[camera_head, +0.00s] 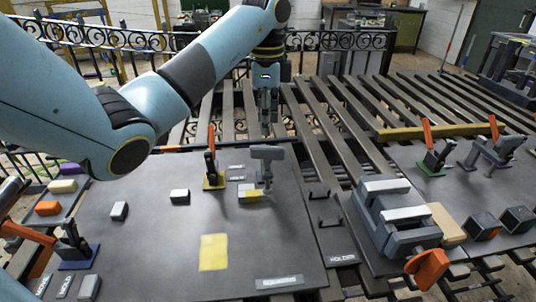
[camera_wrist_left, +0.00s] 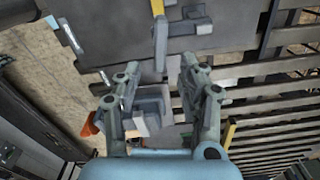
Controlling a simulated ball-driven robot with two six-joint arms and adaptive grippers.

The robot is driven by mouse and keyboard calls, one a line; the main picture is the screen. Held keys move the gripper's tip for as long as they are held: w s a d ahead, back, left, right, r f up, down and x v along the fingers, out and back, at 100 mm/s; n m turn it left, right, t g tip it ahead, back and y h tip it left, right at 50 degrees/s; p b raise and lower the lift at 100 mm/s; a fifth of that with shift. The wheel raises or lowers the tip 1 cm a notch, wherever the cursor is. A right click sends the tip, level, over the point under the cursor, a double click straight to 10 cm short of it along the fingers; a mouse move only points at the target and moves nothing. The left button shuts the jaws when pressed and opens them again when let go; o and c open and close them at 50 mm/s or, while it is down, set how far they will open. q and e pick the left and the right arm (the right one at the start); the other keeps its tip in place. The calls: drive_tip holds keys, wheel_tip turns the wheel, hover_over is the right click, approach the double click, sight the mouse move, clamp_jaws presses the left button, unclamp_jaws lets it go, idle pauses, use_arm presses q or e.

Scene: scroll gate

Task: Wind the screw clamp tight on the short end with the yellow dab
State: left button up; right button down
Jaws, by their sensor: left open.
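In the head view a short grey end with a yellow dab (camera_head: 250,194) lies on the dark board. A grey screw clamp (camera_head: 266,154) with a broad T-shaped top stands upright at it; whether its foot presses on the end I cannot tell. My left gripper (camera_head: 267,122) points down just above the clamp's top, apart from it. In the left wrist view my left gripper (camera_wrist_left: 158,75) has its two fingers spread, with a grey block seen between them; I cannot tell whether that is the clamp. My right gripper is not in view.
A toggle clamp with an orange lever (camera_head: 211,150) stands just left of the screw clamp. A yellow square (camera_head: 213,252) marks the board (camera_head: 150,225). A grey vice (camera_head: 400,222) with an orange handle is at right. Slatted rails run behind.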

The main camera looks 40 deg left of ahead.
sight(268, 146)
use_arm(q)
wheel_tip(268, 146, down, 7)
drive_tip(key=b, duration=0.5)
drive_tip(key=shift+f+b, duration=0.15)
drive_tip(key=shift+b, duration=0.15)
drive_tip(key=shift+f, duration=0.3)
clamp_jaws()
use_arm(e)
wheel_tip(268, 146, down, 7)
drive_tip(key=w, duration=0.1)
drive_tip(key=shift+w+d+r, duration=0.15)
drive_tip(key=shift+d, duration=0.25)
